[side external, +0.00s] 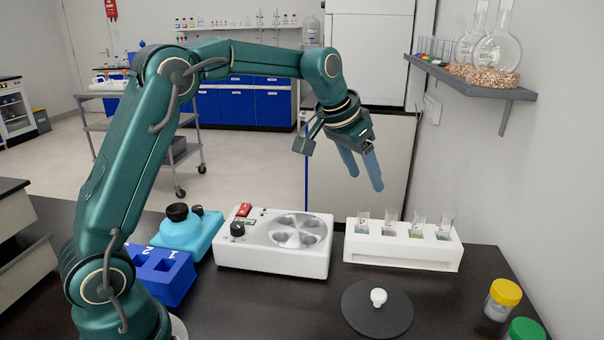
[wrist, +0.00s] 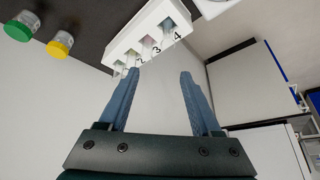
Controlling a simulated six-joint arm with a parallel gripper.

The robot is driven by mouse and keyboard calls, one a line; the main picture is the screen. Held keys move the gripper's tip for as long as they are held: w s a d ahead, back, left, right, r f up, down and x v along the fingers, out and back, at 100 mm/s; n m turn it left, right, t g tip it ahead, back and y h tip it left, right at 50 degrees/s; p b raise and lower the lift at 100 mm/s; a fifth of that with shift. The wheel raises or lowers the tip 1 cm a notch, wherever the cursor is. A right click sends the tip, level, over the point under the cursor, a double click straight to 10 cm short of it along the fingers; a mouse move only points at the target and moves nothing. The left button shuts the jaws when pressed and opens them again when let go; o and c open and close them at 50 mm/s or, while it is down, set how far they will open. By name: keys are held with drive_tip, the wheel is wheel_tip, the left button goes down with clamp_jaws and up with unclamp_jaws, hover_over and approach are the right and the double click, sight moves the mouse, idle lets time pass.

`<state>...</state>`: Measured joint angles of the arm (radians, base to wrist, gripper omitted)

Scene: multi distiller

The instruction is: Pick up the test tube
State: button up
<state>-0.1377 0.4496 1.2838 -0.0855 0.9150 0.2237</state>
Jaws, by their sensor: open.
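Several clear glass test tubes (side external: 416,226) stand upright in a white rack (side external: 403,256) on the black bench, right of centre in the side view. In the wrist view the rack (wrist: 127,32) is at the top, with the digits 2, 3 and 4 readable on it. A tube (wrist: 168,25) shows there by the 4, and others line up down to the left. My gripper (side external: 365,180) hangs above the rack's left part, tilted, its blue fingers apart and empty. The wrist view shows a clear gap between the fingertips (wrist: 160,74); the left one overlaps the rack's lower-left end.
A white device with round wells (side external: 272,260) stands left of the rack. A black disc with a white knob (side external: 378,311) lies in front. Jars with yellow (side external: 506,292) and green (side external: 525,329) lids stand at right. A wall shelf (side external: 468,79) holds flasks above.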

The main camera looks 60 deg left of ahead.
sight(363, 209)
drive_tip(key=shift+g, duration=0.7)
drive_tip(key=f, duration=0.2)
drive_tip(key=a+f, duration=0.1)
drive_tip(key=f, duration=0.1)
drive_tip(key=w+f, duration=0.1)
drive_tip(key=f, duration=0.1)
drive_tip(key=shift+a, duration=0.15)
drive_tip(key=shift+x, duration=2.3)
drive_tip(key=shift+r, duration=0.1)
clamp_jaws()
